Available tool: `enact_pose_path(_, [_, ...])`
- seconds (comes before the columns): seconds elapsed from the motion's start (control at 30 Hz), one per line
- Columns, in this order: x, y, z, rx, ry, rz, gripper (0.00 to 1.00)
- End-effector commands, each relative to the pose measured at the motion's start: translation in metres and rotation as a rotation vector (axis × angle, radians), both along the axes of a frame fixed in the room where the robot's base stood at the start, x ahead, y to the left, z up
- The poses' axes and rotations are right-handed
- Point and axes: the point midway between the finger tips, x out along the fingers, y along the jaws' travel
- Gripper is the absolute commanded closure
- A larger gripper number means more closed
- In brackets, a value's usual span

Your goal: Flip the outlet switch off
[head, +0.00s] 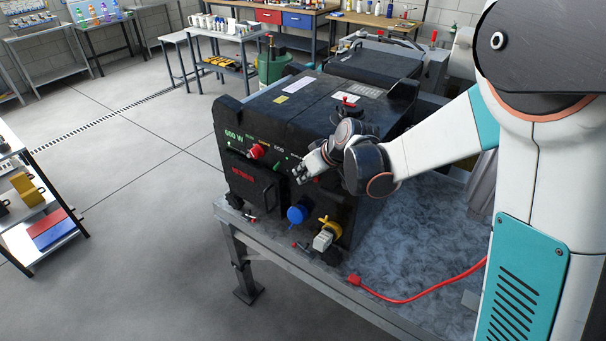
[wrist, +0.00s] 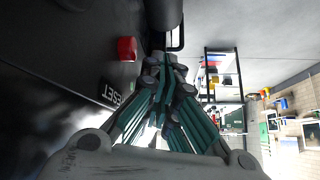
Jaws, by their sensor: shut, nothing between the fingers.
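The black machine (head: 330,110) stands on a metal table, its front panel marked "600 W" and "ECO". A red knob (head: 256,151) sits on that panel. My gripper (head: 300,174) is shut and empty at the right part of the panel, below the ECO label. In the wrist view its fingertips (wrist: 165,66) are together beside the dark panel. I cannot tell whether they touch it. I cannot clearly make out the outlet switch; my gripper and wrist cover part of the panel.
A blue socket (head: 297,214) and a yellow socket (head: 329,226) stick out low on the machine's front, with a pale plug (head: 322,241) at the yellow one. A red cable (head: 415,297) lies on the table (head: 440,260).

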Motion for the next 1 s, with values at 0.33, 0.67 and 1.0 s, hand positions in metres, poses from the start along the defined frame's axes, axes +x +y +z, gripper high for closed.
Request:
enact_pose_path(0.33, [-0.002,0.002,-0.003,-0.045,-0.056,0.001,1.00])
enact_pose_path(0.67, [-0.004,0.003,-0.008,-0.100,-0.126,0.002,1.00])
enact_pose_path(1.0, [-0.005,0.005,-0.015,-0.197,-0.253,0.001,1.00])
